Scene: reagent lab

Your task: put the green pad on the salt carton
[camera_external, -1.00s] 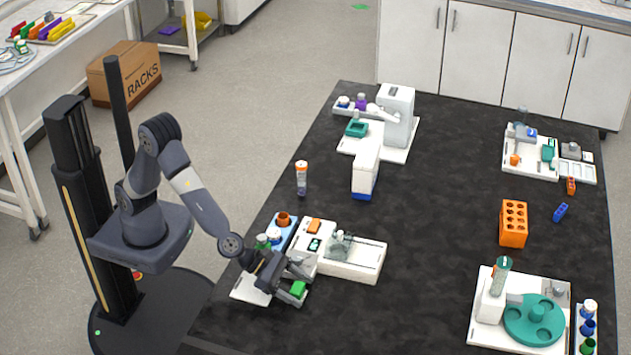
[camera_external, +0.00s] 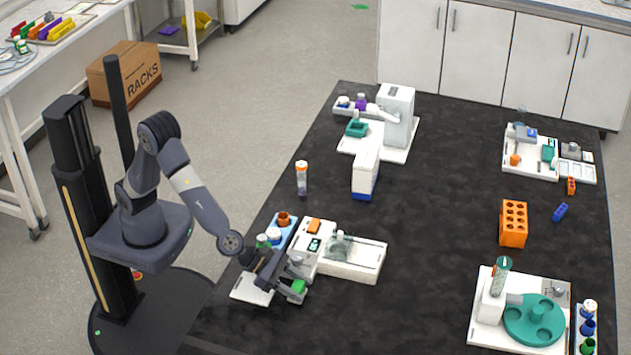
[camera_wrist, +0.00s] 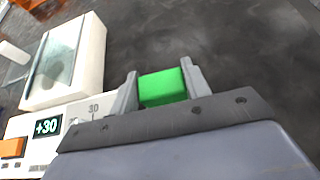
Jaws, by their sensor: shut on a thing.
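The green pad (camera_external: 298,287) is a small bright green block. It sits between the two fingers of my gripper (camera_external: 296,284), at the front left of the dark table. In the wrist view the green pad (camera_wrist: 163,87) is clamped between the grey fingers, one on each side. My gripper is shut on it. A white upright carton with a blue bottom band (camera_external: 366,172) stands farther back, up and right of my gripper; it looks like the salt carton, but I can read no label. It is apart from the gripper and does not show in the wrist view.
A white device with a display and a clear-lidded basin (camera_external: 350,258) stands close to my gripper; its basin (camera_wrist: 70,60) also shows in the wrist view. An orange-capped tube (camera_external: 301,178) stands left of the carton. The middle of the table is clear.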

